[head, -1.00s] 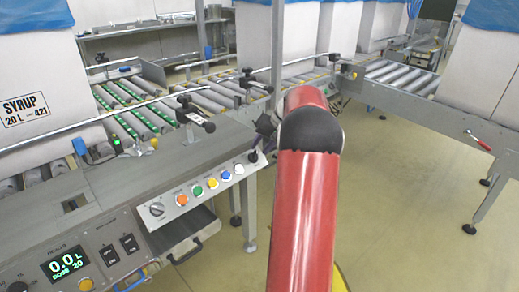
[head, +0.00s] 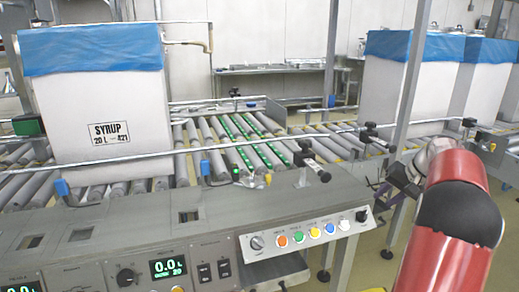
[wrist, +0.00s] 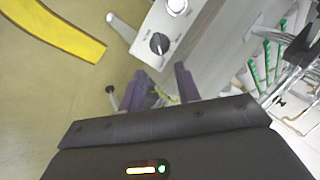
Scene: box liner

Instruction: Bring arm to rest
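My gripper (wrist: 160,84) shows in the wrist view with its two purple fingers apart and nothing held between them. Past the fingers are the grey control panel's edge and the floor. In the head view my red arm with a black joint stands at the lower right. My gripper (head: 388,187) is small there, just right of the button panel (head: 305,236); I cannot tell from this view whether it touches the panel.
A white syrup box (head: 108,105) with a blue liner stands on the roller conveyor (head: 215,135) at left. More lined boxes (head: 391,95) stand at right. A metal post (head: 332,50) and guide rails cross the line. A yellow floor marking (wrist: 60,35) lies on open floor.

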